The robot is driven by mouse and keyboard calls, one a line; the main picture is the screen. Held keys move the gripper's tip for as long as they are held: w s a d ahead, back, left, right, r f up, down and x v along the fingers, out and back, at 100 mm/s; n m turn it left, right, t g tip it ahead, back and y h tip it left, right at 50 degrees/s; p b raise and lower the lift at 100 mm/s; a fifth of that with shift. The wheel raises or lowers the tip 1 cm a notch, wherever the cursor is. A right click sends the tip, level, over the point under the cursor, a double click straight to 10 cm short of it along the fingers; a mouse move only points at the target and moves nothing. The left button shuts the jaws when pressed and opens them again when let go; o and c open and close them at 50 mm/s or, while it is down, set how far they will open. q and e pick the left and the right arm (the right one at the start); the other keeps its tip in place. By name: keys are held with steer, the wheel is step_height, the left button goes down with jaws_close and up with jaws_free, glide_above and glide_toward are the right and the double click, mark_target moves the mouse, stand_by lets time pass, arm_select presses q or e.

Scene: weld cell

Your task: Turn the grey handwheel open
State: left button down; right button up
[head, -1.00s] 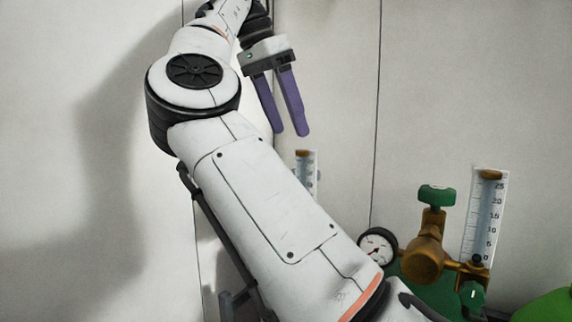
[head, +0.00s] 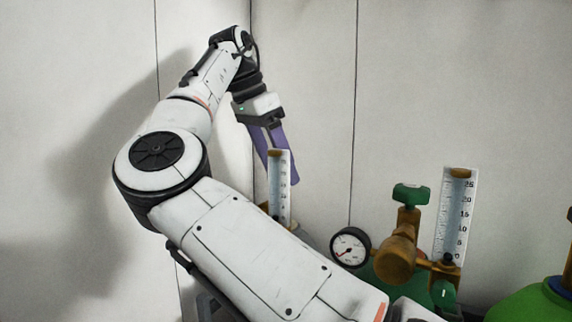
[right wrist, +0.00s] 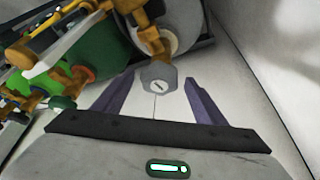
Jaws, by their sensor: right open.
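In the right wrist view the grey handwheel (right wrist: 158,75) is a small faceted knob with a slot mark on its face, on a brass valve stem (right wrist: 150,38). My right gripper (right wrist: 159,84) is open, its two purple fingers spread to either side of the handwheel. A gap shows between the handwheel and each finger, and I cannot tell how deep it sits between them. The handwheel is hidden there. My left gripper is not in view.
In the head view, a flow tube (head: 280,190) stands close to my right fingers. A round gauge (head: 350,247), brass regulator (head: 396,260), green knob (head: 411,194) and second tube (head: 455,215) stand to the right. Bare wall (head: 305,80) lies behind.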

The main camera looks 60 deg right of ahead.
steer(key=c, duration=1)
steer(key=shift+s+r+n+t+h, duration=0.15)
steer(key=shift+n+t, duration=0.15)
steer(key=shift+n, duration=0.5)
steer(key=shift+f+n+t+h, duration=0.15)
steer(key=shift+n+t, duration=0.15)
steer(key=shift+n, duration=0.5)
steer(key=shift+c, duration=0.2)
steer(key=shift+r, duration=0.1)
steer(key=o, duration=1)
steer(key=shift+o, duration=0.2)
steer(key=v, duration=1)
steer(key=shift+r, duration=0.15)
